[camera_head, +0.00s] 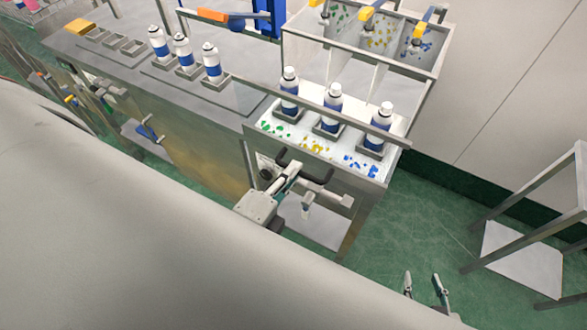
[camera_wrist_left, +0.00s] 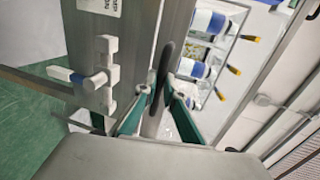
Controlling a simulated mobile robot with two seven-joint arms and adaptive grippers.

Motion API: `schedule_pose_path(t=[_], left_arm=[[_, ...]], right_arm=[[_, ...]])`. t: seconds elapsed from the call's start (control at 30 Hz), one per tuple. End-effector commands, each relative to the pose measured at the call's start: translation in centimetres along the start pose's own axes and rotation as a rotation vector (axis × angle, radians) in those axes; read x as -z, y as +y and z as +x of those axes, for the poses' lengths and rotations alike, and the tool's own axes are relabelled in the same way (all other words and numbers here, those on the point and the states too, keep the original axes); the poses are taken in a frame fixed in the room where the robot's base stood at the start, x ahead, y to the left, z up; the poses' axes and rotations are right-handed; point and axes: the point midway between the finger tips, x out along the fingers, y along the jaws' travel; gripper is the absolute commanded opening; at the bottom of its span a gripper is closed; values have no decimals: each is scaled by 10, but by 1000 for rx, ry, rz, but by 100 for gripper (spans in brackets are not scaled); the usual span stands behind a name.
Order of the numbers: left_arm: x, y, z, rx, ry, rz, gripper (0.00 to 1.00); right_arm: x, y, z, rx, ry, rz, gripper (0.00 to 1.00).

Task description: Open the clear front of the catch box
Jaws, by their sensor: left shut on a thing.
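A boxy station with a metal rim (camera_head: 396,160) holds loose green, yellow and blue bits. Three white-and-blue cans (camera_head: 333,105) stand in grey holders above them. A dark handle (camera_head: 318,178) sticks out at its near side; it also shows in the left wrist view (camera_wrist_left: 163,65). My left gripper (camera_head: 290,172) is shut on this handle, its teal fingers on either side in the left wrist view (camera_wrist_left: 158,118). I cannot clearly make out the clear front or how far it stands open. My right gripper (camera_head: 422,279) is open and empty, low over the green floor.
A divided bin (camera_head: 434,72) with coloured bits and yellow-ended levers stands behind the cans. More cans (camera_head: 183,52) stand on the long bench to the left. A grey rack (camera_head: 522,260) stands at the right.

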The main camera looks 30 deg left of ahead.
Motion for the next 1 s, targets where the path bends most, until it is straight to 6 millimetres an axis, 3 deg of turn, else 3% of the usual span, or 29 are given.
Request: schedule_pose_path(t=[0.43, 0.47, 0.5, 0.83, 1.0], left_arm=[[0, 1, -1, -1, 0, 0, 0], [0, 1, -1, -1, 0, 0, 14], [0, 1, -1, -1, 0, 0, 16], [0, 0, -2, 0, 0, 0, 16], [0, 1, -12, -2, -1, -2, 16]], right_arm=[[6, 1, 1, -2, 11, 0, 40], [6, 1, 1, -2, 11, 0, 40], [6, 1, 1, -2, 11, 0, 40], [2, 2, 1, -3, 3, -3, 40], [3, 2, 1, -2, 5, -1, 40]])
